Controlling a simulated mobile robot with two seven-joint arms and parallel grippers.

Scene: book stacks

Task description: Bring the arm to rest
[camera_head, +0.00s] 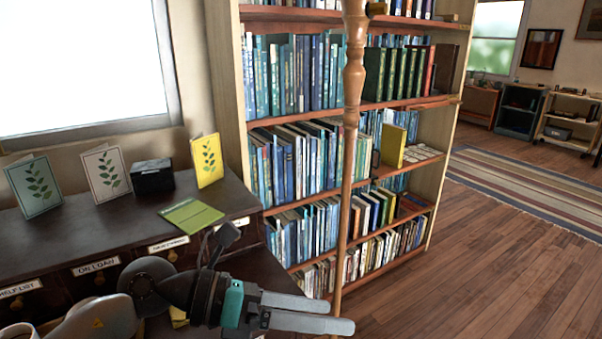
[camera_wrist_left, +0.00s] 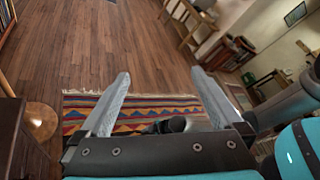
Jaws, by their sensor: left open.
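My left arm comes in at the bottom left of the head view. My left gripper (camera_head: 342,314) points right, in front of the dark drawer cabinet and the lower part of the bookcase. In the left wrist view my left gripper (camera_wrist_left: 160,84) shows two grey fingers spread apart. Nothing is between the fingertips; the wooden floor and a patterned rug lie beyond them. My right gripper cannot be made out in either view.
A tall bookcase (camera_head: 262,128) full of books stands behind a wooden post (camera_head: 352,110). A dark cabinet (camera_head: 130,234) holds cards, a black box (camera_head: 153,177) and a green booklet (camera_head: 192,215). Open floor (camera_head: 500,270) and a striped rug (camera_head: 520,185) lie at right.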

